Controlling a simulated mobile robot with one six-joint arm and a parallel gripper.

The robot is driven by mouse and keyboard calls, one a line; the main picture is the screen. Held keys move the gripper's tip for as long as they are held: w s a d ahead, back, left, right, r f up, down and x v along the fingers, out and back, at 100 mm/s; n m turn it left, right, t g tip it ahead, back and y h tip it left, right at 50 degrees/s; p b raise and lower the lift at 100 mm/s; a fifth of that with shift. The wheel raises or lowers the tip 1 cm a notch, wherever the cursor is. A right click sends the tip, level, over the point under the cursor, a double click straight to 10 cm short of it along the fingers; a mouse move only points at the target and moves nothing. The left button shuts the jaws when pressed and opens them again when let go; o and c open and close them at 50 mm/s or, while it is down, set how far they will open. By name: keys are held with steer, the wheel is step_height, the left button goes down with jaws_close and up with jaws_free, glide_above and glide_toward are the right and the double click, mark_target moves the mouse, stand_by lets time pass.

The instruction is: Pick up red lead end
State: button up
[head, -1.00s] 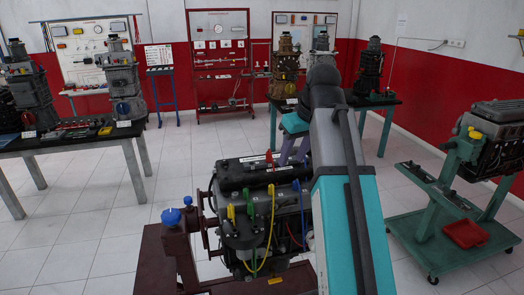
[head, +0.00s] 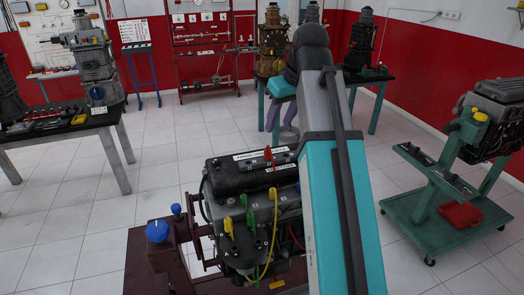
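The engine trainer (head: 235,180), a dark engine block on a dark red stand, stands in the lower middle of the head view. An upright red lead end (head: 268,155) stands on top of its black cover. A red wire (head: 294,238) shows on the engine's side, partly covered by my arm; I cannot tell whether it joins the red end. Yellow lead ends (head: 228,227) (head: 272,193) and a green one (head: 251,220) sit on the front side. My gripper is not visible; my teal and grey arm rises in front of the engine's right side.
The stand (head: 150,262) has blue knobs (head: 157,231) at its left. A green wheeled trainer (head: 440,205) with a red tray (head: 461,215) stands at right. A table (head: 70,130) with parts is at left. Tiled floor (head: 165,150) between them is clear.

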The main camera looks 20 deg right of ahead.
mark_target(268, 149)
steer(key=shift+s+r, duration=0.1)
steer(key=shift+s, duration=0.05)
steer(key=shift+p+x, duration=1.3)
steer(key=shift+x, duration=3.1)
steer(key=shift+p+x, duration=1.1)
steer(key=shift+x, duration=0.2)
steer(key=shift+p+x, duration=0.45)
steer(key=shift+x, duration=0.85)
steer(key=shift+a, duration=0.15)
